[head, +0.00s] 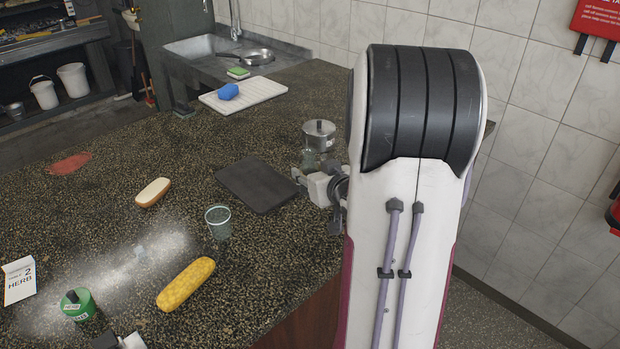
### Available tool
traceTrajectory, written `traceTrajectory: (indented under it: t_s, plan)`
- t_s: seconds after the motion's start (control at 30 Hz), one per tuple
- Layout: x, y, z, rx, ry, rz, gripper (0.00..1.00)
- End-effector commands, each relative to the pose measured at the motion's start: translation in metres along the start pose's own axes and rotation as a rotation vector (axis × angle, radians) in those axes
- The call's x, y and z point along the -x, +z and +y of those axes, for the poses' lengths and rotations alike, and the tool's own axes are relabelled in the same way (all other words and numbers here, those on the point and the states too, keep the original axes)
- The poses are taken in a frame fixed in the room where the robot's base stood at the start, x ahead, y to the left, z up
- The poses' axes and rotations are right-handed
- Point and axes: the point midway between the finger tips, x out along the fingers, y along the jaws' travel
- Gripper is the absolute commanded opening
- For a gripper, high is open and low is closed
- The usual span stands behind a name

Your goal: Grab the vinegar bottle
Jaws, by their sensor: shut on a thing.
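My gripper (312,172) is at the right edge of the dark speckled counter, partly hidden behind my white arm. It is shut on a clear glass thing (311,157), of which only a small part shows between the fingers. This looks like the vinegar bottle, but no label is visible and its lower part is hidden. I cannot tell whether it touches the counter. A lidded silver pot (319,137) stands just behind it.
A dark board (257,184) lies left of my gripper. An empty glass (218,222), a corn cob (186,284), a bun (153,192), a green tin (78,304) and an herb card (19,280) are on the counter (110,220).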

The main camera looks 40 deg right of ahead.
Motion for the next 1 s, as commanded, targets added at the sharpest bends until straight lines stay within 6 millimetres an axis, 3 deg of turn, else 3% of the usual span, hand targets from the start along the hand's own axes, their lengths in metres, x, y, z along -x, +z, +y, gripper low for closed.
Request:
traceTrajectory:
  t_s: [0.43, 1.0]
  plan:
    - [0.011, -0.027, 0.000, 0.002, 0.000, 0.003, 0.07]
    - [0.015, -0.037, 0.000, 0.000, 0.001, 0.002, 0.07]
